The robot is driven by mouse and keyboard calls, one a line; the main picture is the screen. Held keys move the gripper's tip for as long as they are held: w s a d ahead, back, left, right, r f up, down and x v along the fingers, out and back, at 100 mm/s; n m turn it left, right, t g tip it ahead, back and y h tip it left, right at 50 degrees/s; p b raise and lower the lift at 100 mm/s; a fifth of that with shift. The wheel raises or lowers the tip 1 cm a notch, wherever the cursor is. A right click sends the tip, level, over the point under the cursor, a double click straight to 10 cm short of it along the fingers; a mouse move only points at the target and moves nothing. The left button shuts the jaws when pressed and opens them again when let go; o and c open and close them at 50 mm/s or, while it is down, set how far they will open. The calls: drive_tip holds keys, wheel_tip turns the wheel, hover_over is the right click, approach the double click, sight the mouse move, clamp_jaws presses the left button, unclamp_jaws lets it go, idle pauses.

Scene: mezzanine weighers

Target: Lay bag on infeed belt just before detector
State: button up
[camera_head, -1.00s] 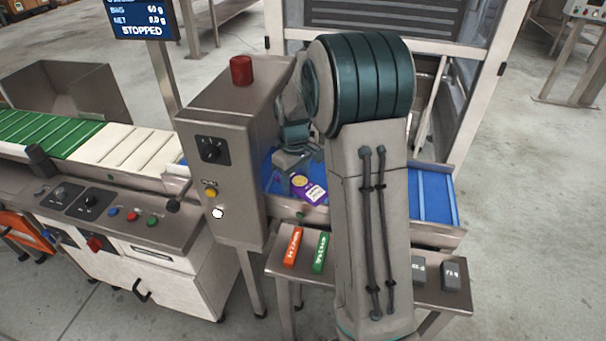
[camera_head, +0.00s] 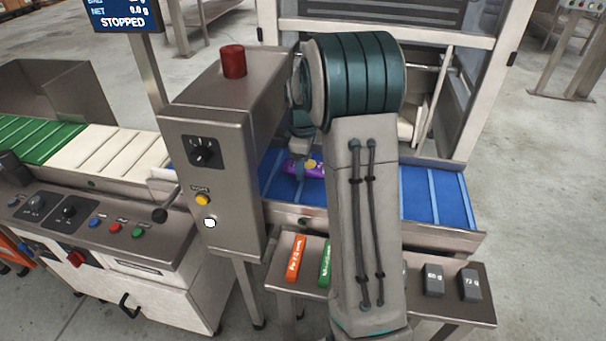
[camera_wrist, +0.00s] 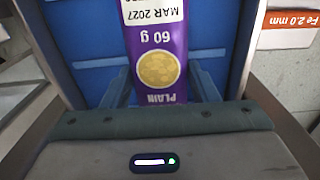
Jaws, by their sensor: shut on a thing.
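The purple bag (camera_head: 312,169), marked "PLAIN 60 g", is over the blue infeed belt (camera_head: 435,195), close to the right side of the detector (camera_head: 213,165), a steel box with a red lamp. It also shows in the wrist view (camera_wrist: 176,30), running lengthwise away from my gripper (camera_wrist: 163,90), whose fingers are shut on its near end. In the head view my gripper (camera_head: 300,158) is partly hidden behind my arm and points down at the belt. Whether the bag touches the belt cannot be told.
An orange test stick (camera_head: 296,258), a green one (camera_head: 325,264) and dark weights (camera_head: 433,281) lie on a low steel shelf in front of the belt. A guarded frame stands behind it. The screen (camera_head: 122,18) reads STOPPED. The belt to the right is clear.

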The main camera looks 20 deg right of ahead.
drive_tip(key=shift+a+f, duration=0.1)
drive_tip(key=shift+f, duration=1.75)
drive_tip(key=shift+f, duration=0.1)
drive_tip(key=o, duration=1)
wheel_tip(320, 180, up, 12)
drive_tip(key=shift+r+p, duration=0.15)
drive_tip(key=shift+p, duration=0.4)
drive_tip(key=s+a+m+t, duration=0.1)
drive_tip(key=s+a+m, duration=0.4)
drive_tip(key=s, duration=0.8)
drive_tip(key=s+a+m+t, duration=0.1)
drive_tip(key=s+a+m, duration=0.5)
drive_tip(key=s, duration=0.6)
drive_tip(key=shift+s+r, duration=0.3)
drive_tip(key=shift+s, duration=0.1)
